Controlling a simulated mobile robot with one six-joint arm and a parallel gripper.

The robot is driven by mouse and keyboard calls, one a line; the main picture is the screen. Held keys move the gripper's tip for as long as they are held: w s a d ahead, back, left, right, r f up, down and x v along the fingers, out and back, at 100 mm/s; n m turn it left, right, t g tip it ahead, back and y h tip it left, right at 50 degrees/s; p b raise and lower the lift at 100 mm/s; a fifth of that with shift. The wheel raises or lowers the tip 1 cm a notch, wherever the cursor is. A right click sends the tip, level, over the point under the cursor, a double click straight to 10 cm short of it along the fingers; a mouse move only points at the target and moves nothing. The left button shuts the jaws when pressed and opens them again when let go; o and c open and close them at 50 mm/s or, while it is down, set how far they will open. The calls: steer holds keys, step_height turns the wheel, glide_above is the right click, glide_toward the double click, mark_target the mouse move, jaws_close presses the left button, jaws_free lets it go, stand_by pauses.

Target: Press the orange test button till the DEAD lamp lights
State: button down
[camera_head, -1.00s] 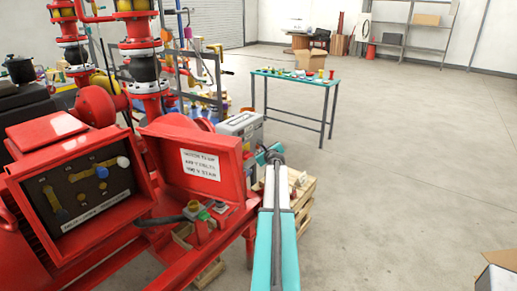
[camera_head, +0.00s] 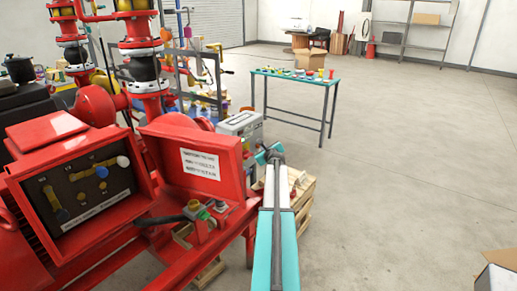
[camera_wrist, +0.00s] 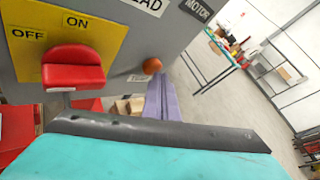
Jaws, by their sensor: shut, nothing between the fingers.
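The orange test button (camera_wrist: 152,66) is a small round knob low on the grey switch box (camera_wrist: 125,55) in the wrist view. My gripper (camera_wrist: 160,76) shows as two lavender fingers closed together, its tips just below and right of the button in the picture. I cannot tell whether they touch it. A label ending in "EAD" (camera_wrist: 150,6) is cut off at the top edge; the DEAD lamp itself is out of view.
A red handle (camera_wrist: 72,70) sits on a yellow ON/OFF plate (camera_wrist: 65,35), left of the button. A red control panel (camera_head: 80,180) and open red lid (camera_head: 190,165) stand left of my arm.

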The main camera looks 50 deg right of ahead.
steer(key=shift+s, duration=0.6)
steer(key=shift+s, duration=0.1)
steer(key=s+b, duration=0.2)
steer(key=s, duration=0.2)
steer(key=shift+s+a, duration=0.1)
steer(key=shift+s, duration=0.3)
stand_by(1.1)
